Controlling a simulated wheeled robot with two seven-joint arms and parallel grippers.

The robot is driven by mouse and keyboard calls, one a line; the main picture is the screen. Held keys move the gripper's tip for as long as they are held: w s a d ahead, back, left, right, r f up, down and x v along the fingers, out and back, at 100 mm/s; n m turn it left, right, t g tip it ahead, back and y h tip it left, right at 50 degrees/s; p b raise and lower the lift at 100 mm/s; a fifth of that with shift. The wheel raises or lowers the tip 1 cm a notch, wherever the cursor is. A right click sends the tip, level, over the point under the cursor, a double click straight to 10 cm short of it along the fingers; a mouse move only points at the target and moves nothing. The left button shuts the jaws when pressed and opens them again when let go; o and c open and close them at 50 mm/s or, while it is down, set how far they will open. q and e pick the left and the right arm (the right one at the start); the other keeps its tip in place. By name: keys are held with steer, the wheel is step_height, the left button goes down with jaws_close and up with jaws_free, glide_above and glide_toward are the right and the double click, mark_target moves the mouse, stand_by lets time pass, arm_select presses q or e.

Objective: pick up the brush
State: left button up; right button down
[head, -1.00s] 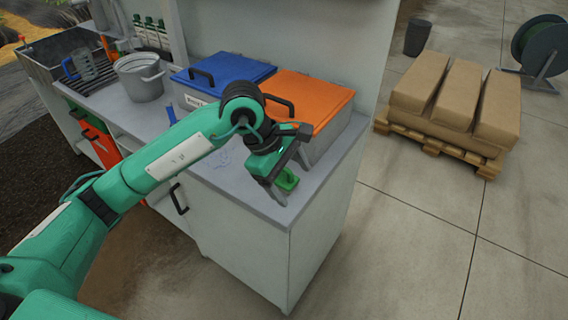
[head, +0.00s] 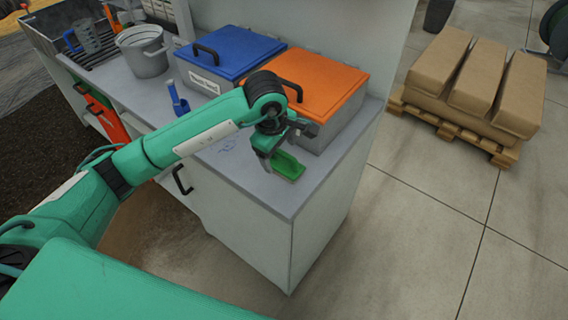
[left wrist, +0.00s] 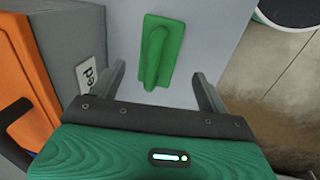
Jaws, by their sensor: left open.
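The green brush (head: 289,166), a flat rectangular piece, lies on the grey counter near its front right corner. In the left wrist view the brush (left wrist: 172,52) shows a raised handle along its middle. My left gripper (head: 276,153) hangs over the counter at the brush, hiding part of it. In the left wrist view my left gripper (left wrist: 160,78) is open, with one finger on each side of the brush's near end and gaps to both. It holds nothing. My right gripper is not in view.
The orange-lidded bin (head: 318,83) stands just behind the brush, beside the blue-lidded bin (head: 232,52). A blue upright tool (head: 178,99) and a grey pot (head: 144,52) stand farther left on the counter (head: 277,202). Sacks on a pallet (head: 470,75) sit on the floor at right.

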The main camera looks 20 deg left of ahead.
mark_target(282, 154)
arm_select(q)
steer(key=shift+w+d+f+p, duration=0.1)
steer(key=shift+w+f, duration=0.1)
steer(key=shift+f, duration=0.55)
steer(key=shift+w+d+f+p, duration=0.1)
steer(key=shift+w+f+p, duration=0.05)
steer(key=shift+f, duration=0.65)
steer(key=shift+w+d+f+p, duration=0.1)
steer(key=shift+w+f, duration=0.1)
steer(key=shift+f, duration=0.55)
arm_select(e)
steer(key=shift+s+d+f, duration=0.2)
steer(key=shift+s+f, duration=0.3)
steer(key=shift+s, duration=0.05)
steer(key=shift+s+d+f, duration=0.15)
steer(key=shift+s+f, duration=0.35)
arm_select(q)
steer(key=c, duration=1.1)
steer(key=shift+r, duration=0.1)
